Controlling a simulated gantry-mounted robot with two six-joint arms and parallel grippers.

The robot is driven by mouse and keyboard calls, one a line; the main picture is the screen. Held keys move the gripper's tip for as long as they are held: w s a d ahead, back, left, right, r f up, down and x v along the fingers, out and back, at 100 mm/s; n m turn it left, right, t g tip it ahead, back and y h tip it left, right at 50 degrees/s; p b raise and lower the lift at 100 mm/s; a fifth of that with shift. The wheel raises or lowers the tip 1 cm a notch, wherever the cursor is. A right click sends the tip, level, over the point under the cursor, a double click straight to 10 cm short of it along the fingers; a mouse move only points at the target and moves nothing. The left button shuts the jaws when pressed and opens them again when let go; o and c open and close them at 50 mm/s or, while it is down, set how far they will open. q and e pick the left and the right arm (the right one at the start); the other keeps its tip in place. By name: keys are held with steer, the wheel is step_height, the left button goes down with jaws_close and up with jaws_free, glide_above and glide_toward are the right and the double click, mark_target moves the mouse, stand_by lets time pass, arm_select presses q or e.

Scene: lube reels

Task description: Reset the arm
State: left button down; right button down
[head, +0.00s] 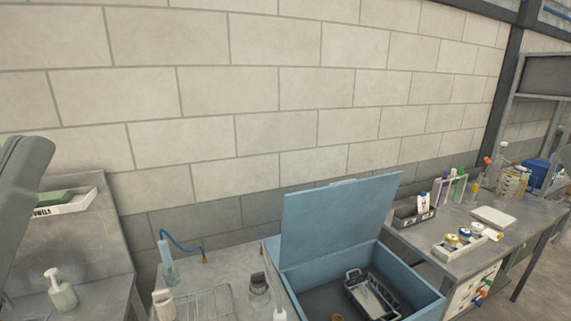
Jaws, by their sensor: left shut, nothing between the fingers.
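A grey, rounded part (24,185) rises at the left edge of the head view and seems to be part of my left arm. My left gripper is shut and empty; its fingertips cannot be made out clearly. It is apart from the blue box. My right gripper is not in view.
A blue box (335,225) stands with its lid up; a black basket (370,295) is inside. To its left are a wire rack (205,303), a clear bottle (167,262) and a glass flask (258,287). A pump bottle (61,292) stands at lower left. A grey bench (455,225) at right holds labware.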

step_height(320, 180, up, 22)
steer(key=p, duration=1.9)
